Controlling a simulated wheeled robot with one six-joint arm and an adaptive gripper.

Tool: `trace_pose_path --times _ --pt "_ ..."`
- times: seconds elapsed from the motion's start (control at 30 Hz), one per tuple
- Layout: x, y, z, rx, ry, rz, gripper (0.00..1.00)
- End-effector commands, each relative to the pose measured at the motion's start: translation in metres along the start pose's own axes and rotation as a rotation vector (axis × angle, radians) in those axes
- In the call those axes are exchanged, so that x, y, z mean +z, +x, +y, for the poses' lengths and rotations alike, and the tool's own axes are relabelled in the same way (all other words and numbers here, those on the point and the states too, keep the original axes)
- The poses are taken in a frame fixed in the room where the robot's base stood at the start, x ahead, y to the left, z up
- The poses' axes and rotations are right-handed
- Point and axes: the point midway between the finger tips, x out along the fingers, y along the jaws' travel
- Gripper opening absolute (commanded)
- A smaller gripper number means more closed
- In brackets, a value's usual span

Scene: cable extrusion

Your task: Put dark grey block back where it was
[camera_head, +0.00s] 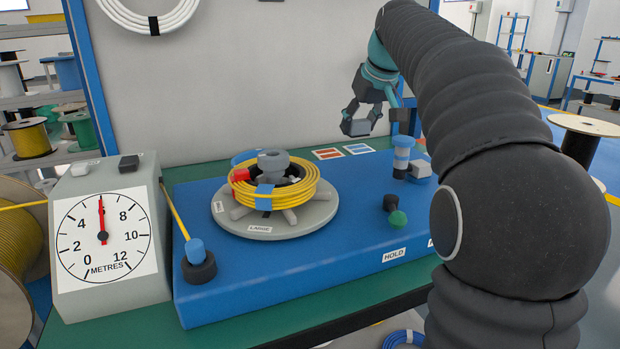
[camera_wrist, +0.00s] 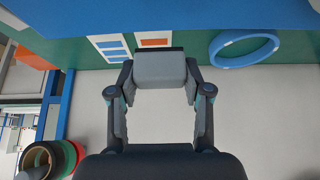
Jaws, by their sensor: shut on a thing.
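My gripper (camera_head: 364,118) is shut on a dark grey block (camera_head: 355,128) and holds it in the air behind the blue bench plate, to the right of the cable reel. In the wrist view the block (camera_wrist: 158,68) sits between both fingers of the gripper (camera_wrist: 160,80), gripped by its sides. It appears level and touches nothing else that I can see. The blue bench plate (camera_head: 290,285) lies below. A yellow cable coil (camera_head: 300,195) with blue and red clips rests on the grey reel disc (camera_head: 262,232) marked LARGE.
Red and blue label cards (camera_head: 327,154) lie on the surface behind the plate. A metre dial (camera_head: 104,236) stands left. A blue ring (camera_wrist: 219,55) shows in the wrist view.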

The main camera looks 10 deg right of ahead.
Motion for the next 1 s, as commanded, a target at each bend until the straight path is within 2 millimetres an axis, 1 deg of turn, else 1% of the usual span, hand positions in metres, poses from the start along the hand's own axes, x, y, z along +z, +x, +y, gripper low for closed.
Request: trace_pose_path --times 0.03,0.07,0.13,0.5,0.6,0.8,0.87,1.0 --pt "0.001 0.007 0.001 -0.004 -0.005 0.0 0.18" --pt "-0.001 0.011 -0.001 -0.005 -0.008 0.0 0.18" --pt "-0.005 0.02 -0.007 -0.007 -0.011 0.001 0.18" --pt "-0.034 0.086 -0.048 -0.006 -0.01 -0.001 0.18" --pt "-0.04 0.099 -0.056 -0.005 -0.008 -0.001 0.18" --pt "-0.045 0.111 -0.063 -0.002 -0.006 0.002 0.18" --pt "-0.044 0.114 -0.063 -0.002 -0.006 0.001 0.18" --pt "-0.035 0.128 -0.063 -0.003 -0.006 -0.001 0.18"
